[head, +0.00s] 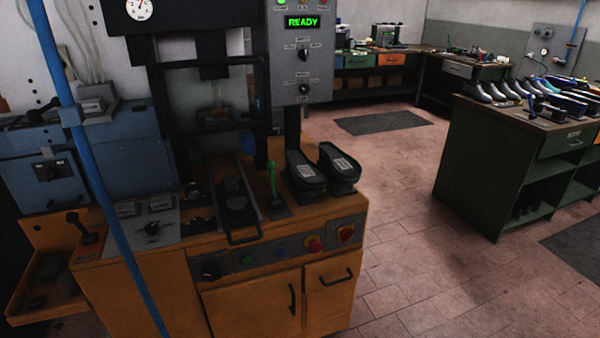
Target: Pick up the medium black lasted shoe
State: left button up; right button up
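A row of lasted shoes (509,90) lies on top of the green workbench (493,131) at the right. Several look dark or black with pale tops, and others show blue. They are small and overlap in the picture, so I cannot tell which one is the medium black lasted shoe. Small dark items (526,210), perhaps shoes, sit in the shaded lower shelf of that bench; I cannot make them out. Neither of my grippers shows in the head view.
A blue pole (83,140) rises at left. Tiled floor (410,225) between press and green bench is clear.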

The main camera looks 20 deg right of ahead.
aim_at(310, 176)
jog(key=i+l+u, duration=0.15)
jog(key=l+u, duration=0.15)
jog(key=l, duration=0.35)
jog(key=l+u, duration=0.3)
jog(key=l, duration=0.3)
